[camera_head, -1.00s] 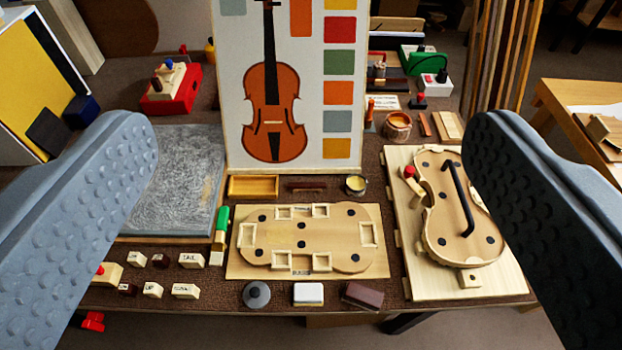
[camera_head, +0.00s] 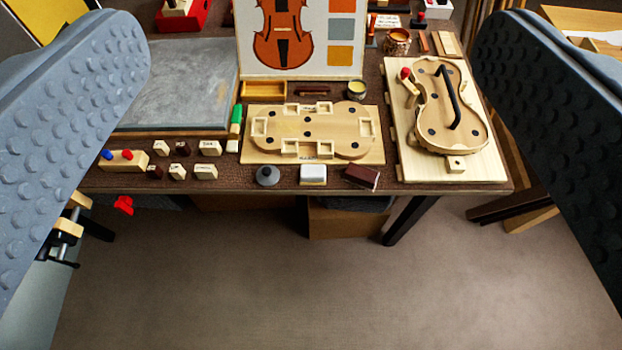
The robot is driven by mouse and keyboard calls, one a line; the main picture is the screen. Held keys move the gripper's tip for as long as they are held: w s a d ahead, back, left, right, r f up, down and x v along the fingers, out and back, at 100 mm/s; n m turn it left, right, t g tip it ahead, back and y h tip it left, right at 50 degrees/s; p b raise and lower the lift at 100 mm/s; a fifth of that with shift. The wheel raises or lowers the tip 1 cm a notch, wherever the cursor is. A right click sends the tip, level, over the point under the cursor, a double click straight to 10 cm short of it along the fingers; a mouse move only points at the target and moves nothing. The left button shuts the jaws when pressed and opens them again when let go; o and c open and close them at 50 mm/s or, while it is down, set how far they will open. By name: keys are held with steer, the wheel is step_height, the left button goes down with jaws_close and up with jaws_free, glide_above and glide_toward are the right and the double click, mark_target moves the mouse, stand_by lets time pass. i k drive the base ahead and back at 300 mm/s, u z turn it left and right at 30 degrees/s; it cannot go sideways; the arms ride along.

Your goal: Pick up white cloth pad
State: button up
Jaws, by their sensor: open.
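The white cloth pad (camera_head: 313,174) is a small white block-like pad with a darker lower edge. It lies near the front edge of the bench, between a grey round knobbed piece (camera_head: 267,175) and a dark brown block (camera_head: 362,177). My gripper (camera_head: 310,190) is open, its two grey dimpled fingers wide apart at the left and right of the picture. Nothing is between the fingers close up; the pad shows in the gap, farther off and apart from both fingers.
Behind the pad lies a wooden board with a violin-shaped form (camera_head: 262,153). A violin body on a board (camera_head: 404,170) lies right. Small labelled blocks (camera_head: 206,172) stand left. A red-handled clamp (camera_head: 124,205) hangs at the front left. The floor (camera_head: 300,290) before the bench is clear.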

mark_target(313, 174)
steer(key=u, duration=2.55)
steer(key=k, duration=0.95)
steer(key=z, duration=2)
steer(key=i, duration=0.7)
